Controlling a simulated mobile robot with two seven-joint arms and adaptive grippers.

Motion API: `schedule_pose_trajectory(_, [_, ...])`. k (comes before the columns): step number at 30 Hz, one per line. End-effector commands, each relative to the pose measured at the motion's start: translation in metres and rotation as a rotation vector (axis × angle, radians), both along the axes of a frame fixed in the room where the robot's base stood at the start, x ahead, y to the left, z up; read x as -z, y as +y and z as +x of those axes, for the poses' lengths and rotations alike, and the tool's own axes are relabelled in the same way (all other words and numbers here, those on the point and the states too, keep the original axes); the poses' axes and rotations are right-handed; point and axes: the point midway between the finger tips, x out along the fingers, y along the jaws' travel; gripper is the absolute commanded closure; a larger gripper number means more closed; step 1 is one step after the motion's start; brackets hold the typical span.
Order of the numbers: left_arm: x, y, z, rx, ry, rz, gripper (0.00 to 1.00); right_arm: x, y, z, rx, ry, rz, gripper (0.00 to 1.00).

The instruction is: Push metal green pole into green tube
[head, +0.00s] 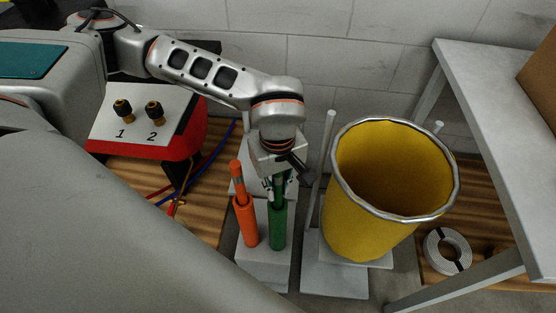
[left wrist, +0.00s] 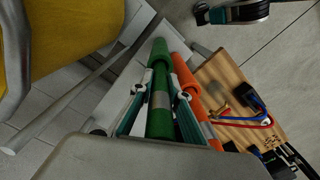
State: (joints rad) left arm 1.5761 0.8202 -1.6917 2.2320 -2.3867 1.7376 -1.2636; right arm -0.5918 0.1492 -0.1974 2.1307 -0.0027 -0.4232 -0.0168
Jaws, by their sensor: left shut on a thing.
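The green tube (head: 278,228) stands upright on a pale block, beside an orange tube (head: 247,224). My left gripper (head: 278,183) is above the green tube, pointing down, and is shut on the green pole. In the left wrist view the metal green pole (left wrist: 160,122), with a grey metal band, lies between my left fingers (left wrist: 160,108). It lines up with the wider green tube (left wrist: 158,54) beyond. The pole's lower end seems to be in the tube's mouth; how deep I cannot tell. My right gripper is not in view.
An orange pole (head: 237,172) sticks up from the orange tube, close to my left gripper. A yellow bin (head: 372,225) and a thin grey post (head: 323,165) stand right of it. A red and white control box (head: 150,122) is at left, a grey table (head: 495,130) at right.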

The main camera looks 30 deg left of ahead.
Motion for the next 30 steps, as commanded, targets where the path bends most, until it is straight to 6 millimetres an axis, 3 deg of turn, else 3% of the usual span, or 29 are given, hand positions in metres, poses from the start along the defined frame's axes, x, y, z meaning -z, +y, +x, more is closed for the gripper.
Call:
schedule_pose_trajectory(12, [0.01,0.0,0.0,0.0,0.001,0.0,1.0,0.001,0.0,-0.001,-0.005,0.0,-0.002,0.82])
schedule_pose_trajectory(13, [0.01,0.0,0.0,0.0,0.001,-0.001,0.79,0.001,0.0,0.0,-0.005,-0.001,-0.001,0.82])
schedule_pose_trajectory(15, [0.009,0.0,0.0,0.0,0.0,0.0,0.64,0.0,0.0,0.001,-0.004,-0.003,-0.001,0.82])
schedule_pose_trajectory(25, [0.009,0.0,0.0,0.0,0.0,0.0,0.64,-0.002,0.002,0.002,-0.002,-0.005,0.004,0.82])
schedule_pose_trajectory(30, [-0.005,0.0,0.001,0.0,-0.003,0.001,0.64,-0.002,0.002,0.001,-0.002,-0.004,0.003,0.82])
